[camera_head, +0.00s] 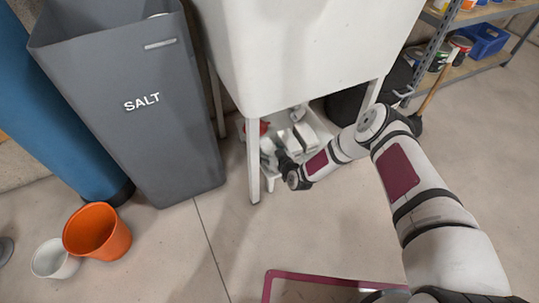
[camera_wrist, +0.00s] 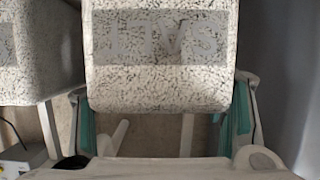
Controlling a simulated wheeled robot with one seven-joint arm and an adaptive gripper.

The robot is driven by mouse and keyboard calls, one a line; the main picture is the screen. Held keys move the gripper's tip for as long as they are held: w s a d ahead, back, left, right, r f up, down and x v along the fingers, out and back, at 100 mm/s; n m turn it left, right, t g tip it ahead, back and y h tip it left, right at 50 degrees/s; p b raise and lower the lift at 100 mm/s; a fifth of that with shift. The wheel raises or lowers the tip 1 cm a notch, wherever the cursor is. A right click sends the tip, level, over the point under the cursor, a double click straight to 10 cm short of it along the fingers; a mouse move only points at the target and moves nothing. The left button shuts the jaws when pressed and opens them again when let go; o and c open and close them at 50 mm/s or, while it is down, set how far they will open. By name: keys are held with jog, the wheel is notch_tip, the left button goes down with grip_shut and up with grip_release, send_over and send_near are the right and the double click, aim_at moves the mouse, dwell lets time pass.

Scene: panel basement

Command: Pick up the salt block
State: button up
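The salt block (camera_wrist: 162,82) is a speckled white block with a grey band of lettering, SALT, upside down in the wrist view. Its near end lies between the two teal-padded fingers of my gripper (camera_wrist: 162,112). The fingers are spread wide, one at each side edge of the block, and the block covers part of them. I cannot tell whether the pads touch it. In the head view my gripper (camera_head: 287,160) is low beside white blocks (camera_head: 306,134) under the white sink. Which of these is the block between my fingers is unclear there.
A second speckled block (camera_wrist: 30,50) stands close on the left in the wrist view. The white sink (camera_head: 300,50) overhangs my gripper, with a front leg (camera_head: 253,165) to its left. A grey SALT bin (camera_head: 140,120) and orange bucket (camera_head: 97,232) stand left. Front floor is mostly clear.

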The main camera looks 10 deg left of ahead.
aim_at(270, 149)
grip_shut()
jog(key=shift+w+r+p, duration=0.1)
jog(key=shift+r+p, duration=0.2)
jog(key=shift+r, duration=0.3)
notch_tip(270, 149, up, 8)
jog(key=p, duration=0.4)
jog(key=shift+r, duration=0.5)
